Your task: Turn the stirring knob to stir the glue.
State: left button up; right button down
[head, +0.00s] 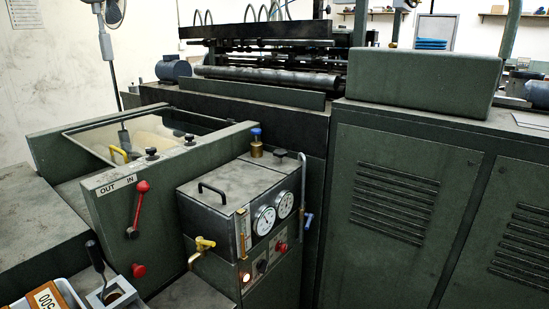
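Neither of my grippers is in view. A dark steel box (231,189) with a black top handle stands in the middle foreground. Its front has two round white gauges, a lit lamp (244,276), a small black knob (261,266) and a red knob (282,247). Two black knobs, a left one (152,153) and a right one (189,139), sit by the clear-covered trough behind the green panel (175,170). I cannot tell which knob is the stirring knob. No glue can be made out clearly.
A red-handled lever (138,208) is on the panel marked OUT and IN. A brass tap (202,246) with a yellow handle sticks out from the box's left side. Green cabinets (400,215) fill the right. A black-handled tool (94,257) stands at the lower left.

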aim_at(279, 153)
jog(key=i+l+u, duration=0.6)
jog(key=l+u, duration=0.15)
jog(key=l, duration=0.1)
